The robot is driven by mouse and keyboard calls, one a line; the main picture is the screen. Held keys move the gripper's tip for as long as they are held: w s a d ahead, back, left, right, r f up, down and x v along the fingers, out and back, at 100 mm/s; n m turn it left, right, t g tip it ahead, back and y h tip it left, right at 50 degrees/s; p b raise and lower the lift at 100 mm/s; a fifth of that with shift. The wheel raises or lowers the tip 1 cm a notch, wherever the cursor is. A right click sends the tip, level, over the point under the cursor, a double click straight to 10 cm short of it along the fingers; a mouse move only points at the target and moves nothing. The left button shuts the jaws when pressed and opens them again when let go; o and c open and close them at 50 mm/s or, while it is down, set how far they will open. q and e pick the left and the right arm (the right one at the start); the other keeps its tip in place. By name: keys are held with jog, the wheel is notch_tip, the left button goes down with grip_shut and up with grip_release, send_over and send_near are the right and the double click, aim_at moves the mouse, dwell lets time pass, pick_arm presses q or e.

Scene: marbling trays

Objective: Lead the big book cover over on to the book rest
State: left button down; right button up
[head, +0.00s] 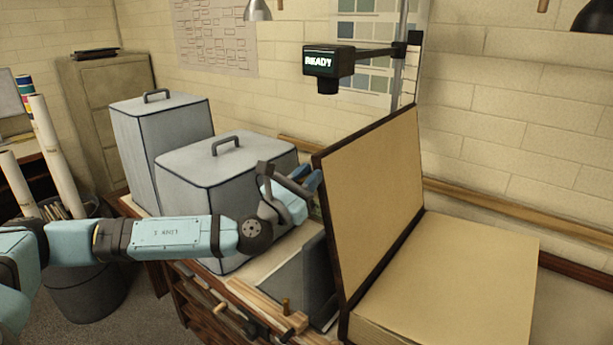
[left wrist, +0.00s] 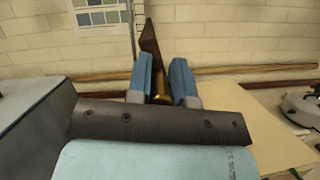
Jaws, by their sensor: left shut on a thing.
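The big book's cover (head: 372,180) stands raised, close to upright, with its tan inner face towards the right and a dark border. Its lower edge meets the open book's page block (head: 465,270). My left gripper (head: 312,182) is at the cover's upper left edge, shut on it. In the left wrist view the blue fingers (left wrist: 162,85) stand either side of the dark cover edge (left wrist: 150,45), with a gold-coloured piece between them. A grey slanted support, seemingly the book rest (head: 305,278), stands left of the cover, partly hidden behind it. My right gripper does not show.
Two grey lidded boxes (head: 225,165) stand on the bench behind my left arm. A camera-like head with a READY display (head: 329,61) hangs from a pole above the cover. A wooden clamp-like piece (head: 265,308) lies at the bench's front edge.

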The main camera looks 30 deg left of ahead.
pick_arm(q)
jog(key=shift+f, duration=0.2)
jog(key=c, duration=1)
grip_release()
jog(key=shift+r, duration=0.1)
jog(key=shift+c, duration=0.2)
jog(key=shift+s+a+f+b, duration=0.1)
jog(key=shift+s+f+b, duration=0.25)
jog(key=shift+s, duration=0.1)
jog(key=b+v, duration=0.4)
jog(key=v, duration=0.8)
jog(key=shift+s, duration=0.4)
